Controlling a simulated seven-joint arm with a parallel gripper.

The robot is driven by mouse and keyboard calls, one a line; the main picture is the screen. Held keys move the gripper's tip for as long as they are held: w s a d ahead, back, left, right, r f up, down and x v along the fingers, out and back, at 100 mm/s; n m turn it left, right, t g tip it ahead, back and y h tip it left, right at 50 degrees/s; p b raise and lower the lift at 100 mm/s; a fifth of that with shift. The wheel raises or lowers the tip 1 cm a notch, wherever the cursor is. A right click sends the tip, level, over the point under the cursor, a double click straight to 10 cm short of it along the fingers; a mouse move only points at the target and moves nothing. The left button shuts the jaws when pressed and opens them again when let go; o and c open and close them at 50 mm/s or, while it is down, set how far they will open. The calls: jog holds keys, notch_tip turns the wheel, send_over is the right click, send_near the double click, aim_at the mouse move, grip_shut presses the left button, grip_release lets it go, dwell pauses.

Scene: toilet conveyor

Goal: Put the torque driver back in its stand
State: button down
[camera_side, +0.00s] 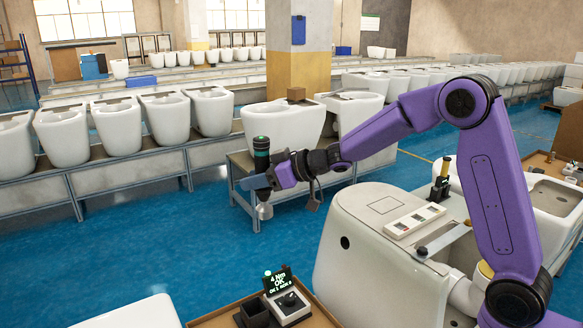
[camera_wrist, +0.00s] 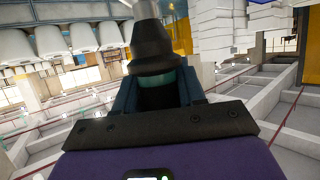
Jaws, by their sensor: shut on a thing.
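The torque driver (camera_side: 261,150) is upright in my gripper (camera_side: 258,181), with its dark green-banded body above the jaws and a pale tip below them. In the wrist view, the driver (camera_wrist: 152,48) shows as a grey-black cone with a teal band between the jaws (camera_wrist: 158,92). My gripper is shut on it and holds it in the air over the blue floor, left of the large white toilet. A dark open-topped square holder (camera_side: 254,314), which looks like the stand, sits on a brown tray at the bottom and appears empty. It is well below and apart from the driver.
A controller (camera_side: 287,300) with a green "4 Nm OK" screen stands right of the holder. A large white toilet (camera_side: 370,255) carries a tray of parts (camera_side: 414,220) and a yellow-black item (camera_side: 440,182). Rows of toilets stand behind. Blue floor is clear at left.

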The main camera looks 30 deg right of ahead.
jog(key=s+a, duration=0.1)
jog(key=a, duration=0.5)
notch_tip(320, 180, down, 20)
jog(key=shift+d+f+n+y, duration=0.25)
jog(key=shift+d+n+y, duration=0.1)
jog(key=shift+n+y, duration=0.05)
jog(key=shift+f, duration=2)
jog(key=shift+s+f, duration=0.1)
jog(key=shift+f, duration=0.2)
notch_tip(320, 180, down, 8)
jog(key=shift+r, duration=0.2)
dwell(1.2)
